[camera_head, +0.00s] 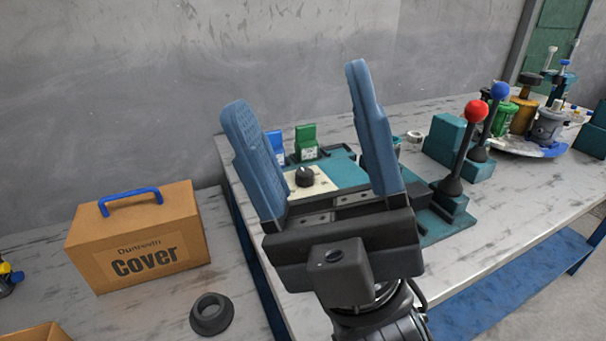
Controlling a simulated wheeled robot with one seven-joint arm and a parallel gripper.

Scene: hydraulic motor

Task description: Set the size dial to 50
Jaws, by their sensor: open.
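The size dial (305,176) is a small black knob on a cream plate (320,184) set in a teal panel (345,172) on the grey workbench. Its marks are too small to read. My gripper (298,88) is open and empty, with two blue fingers pointing up in the picture. The dial shows in the gap between the fingers, nearer the left one. The gripper appears in front of the panel and apart from the dial, and its body hides part of the panel.
Green (307,142) and blue (275,147) blocks stand behind the dial. Levers with red (476,110) and blue (500,90) balls rise at the right. A cardboard box marked Cover (140,240) and a dark ring (211,313) lie on the lower left surface.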

